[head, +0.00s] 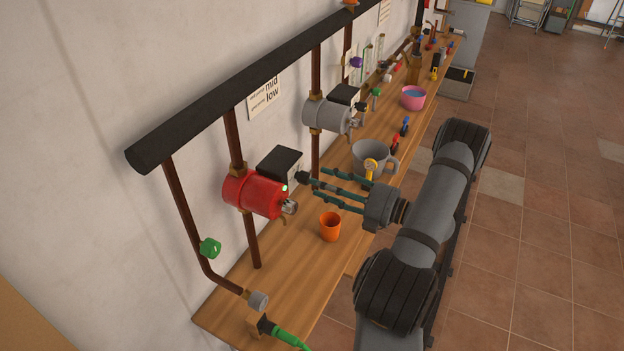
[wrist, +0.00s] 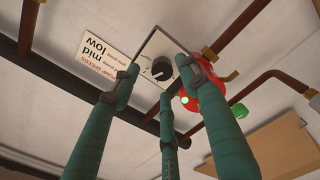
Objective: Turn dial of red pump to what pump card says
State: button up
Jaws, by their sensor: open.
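The red pump (head: 255,193) hangs on a brown pipe above the bench; part of it shows in the wrist view (wrist: 210,98). A dark box (head: 280,163) sits behind it. In the wrist view, the box's pale face carries a round dark dial (wrist: 162,68) with a light mark; its setting is too small to read. The pump card (head: 265,97) on the wall shows "mid" above "low"; it appears upside down in the wrist view (wrist: 103,45).
A grey pump (head: 327,115) hangs farther along the black overhead pipe (head: 245,85). Below my gripper an orange cup (head: 330,227) stands on the wooden bench (head: 285,285), with a grey mug (head: 371,158) beyond. A green valve (head: 210,248) is on the near pipe.

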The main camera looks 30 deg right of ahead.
aim_at(303, 177)
jog(key=v, duration=0.7)
jog(key=shift+s+d, duration=0.2)
jog(key=shift+s, duration=0.05)
jog(key=x, duration=1.2)
jog(key=shift+a, duration=0.15)
